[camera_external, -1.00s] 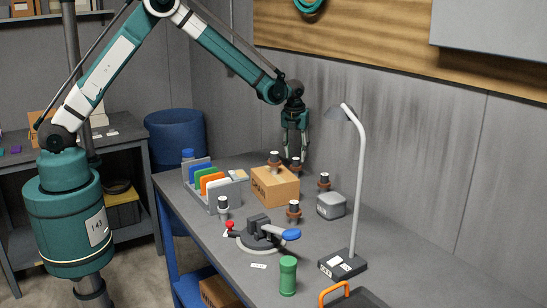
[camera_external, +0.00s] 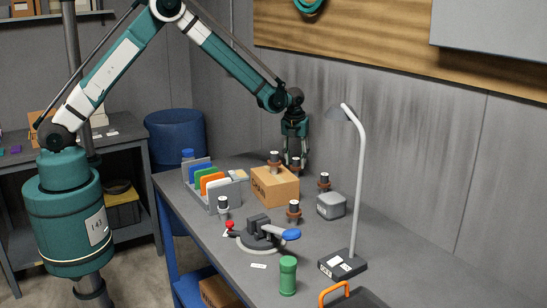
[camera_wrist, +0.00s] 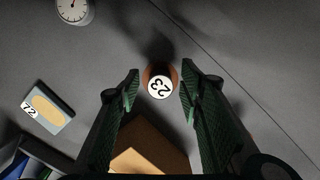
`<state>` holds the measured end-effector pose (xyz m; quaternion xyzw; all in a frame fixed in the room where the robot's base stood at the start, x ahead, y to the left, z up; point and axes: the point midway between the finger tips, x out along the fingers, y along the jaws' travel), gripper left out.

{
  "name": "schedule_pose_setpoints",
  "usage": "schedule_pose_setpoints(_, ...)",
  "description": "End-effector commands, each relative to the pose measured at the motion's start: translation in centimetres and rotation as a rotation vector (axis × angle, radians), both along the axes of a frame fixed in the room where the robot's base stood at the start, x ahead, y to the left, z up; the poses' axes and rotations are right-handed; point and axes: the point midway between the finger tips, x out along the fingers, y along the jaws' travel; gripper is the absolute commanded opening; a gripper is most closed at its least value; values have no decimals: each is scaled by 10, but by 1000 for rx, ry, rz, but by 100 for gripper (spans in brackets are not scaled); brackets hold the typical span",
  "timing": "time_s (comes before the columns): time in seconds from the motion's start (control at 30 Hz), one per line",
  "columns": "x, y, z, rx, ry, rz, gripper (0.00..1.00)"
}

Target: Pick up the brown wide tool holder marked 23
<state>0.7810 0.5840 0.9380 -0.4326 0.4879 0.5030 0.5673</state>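The brown tool holder marked 23 (camera_wrist: 160,88) stands between my two fingers in the wrist view, its round white top label facing the camera. A gap shows on each side of it, so the fingers do not touch it. The exact height of the fingertips is hard to tell.
A brown holder (camera_external: 323,182) stands to the right, another (camera_external: 293,212) nearer. A dial gauge (camera_wrist: 72,10) and a small block marked 72 (camera_wrist: 48,107) lie left in the wrist view.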

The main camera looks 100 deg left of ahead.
Motion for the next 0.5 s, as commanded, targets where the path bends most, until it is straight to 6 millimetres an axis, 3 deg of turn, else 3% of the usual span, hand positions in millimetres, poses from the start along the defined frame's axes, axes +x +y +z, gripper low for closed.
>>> schedule_pose_setpoints(0.03,0,0,0,0,0,0,32)
schedule_pose_setpoints(0.27,0,0,0,0,0,0,2)
schedule_pose_setpoints(0.5,0,0,0,0,0,0,1)
